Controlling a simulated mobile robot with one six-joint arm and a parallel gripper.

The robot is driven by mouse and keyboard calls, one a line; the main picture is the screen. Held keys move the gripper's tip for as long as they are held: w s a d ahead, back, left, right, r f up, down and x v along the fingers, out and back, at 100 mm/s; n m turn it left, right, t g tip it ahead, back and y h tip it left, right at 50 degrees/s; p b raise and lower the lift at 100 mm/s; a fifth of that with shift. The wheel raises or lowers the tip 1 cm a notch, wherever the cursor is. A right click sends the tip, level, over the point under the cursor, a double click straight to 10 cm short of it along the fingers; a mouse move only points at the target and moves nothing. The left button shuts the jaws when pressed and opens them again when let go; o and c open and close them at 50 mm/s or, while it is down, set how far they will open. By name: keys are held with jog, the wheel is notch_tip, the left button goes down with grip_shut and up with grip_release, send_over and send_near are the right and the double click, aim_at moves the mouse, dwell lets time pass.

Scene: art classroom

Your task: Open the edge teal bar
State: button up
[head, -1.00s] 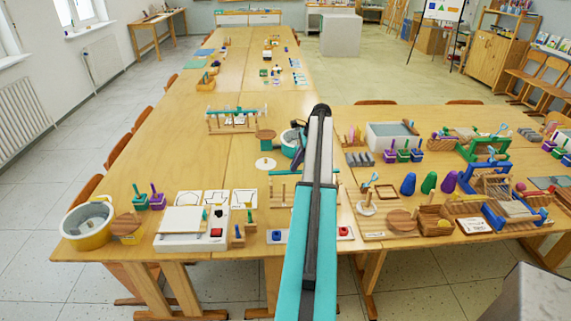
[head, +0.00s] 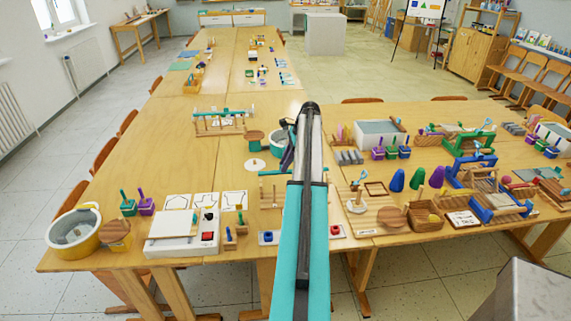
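Two teal bars show in the head view, and I cannot tell for sure which is the edge one. One teal bar (head: 222,113) lies across the top of a wooden rack with several pegs, left of my arm. A shorter teal bar (head: 270,172) sits on a small wooden stand nearer the table's front, partly hidden behind my arm. My gripper (head: 287,158) shows only as a dark shape beside my arm, by a teal pot. It is some way from the rack, and its fingers are too hidden to tell open from shut.
A yellow bucket (head: 75,230), a white box with a red button (head: 183,233) and a wooden disc stand along the front left edge. Blue loom frames (head: 497,200) and coloured cones crowd the right. Bare wood (head: 150,155) lies left of the rack.

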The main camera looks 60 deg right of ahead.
jog(key=b+v, duration=0.3)
jog(key=v, duration=1)
jog(key=shift+r, duration=0.25)
jog(key=shift+r, duration=0.1)
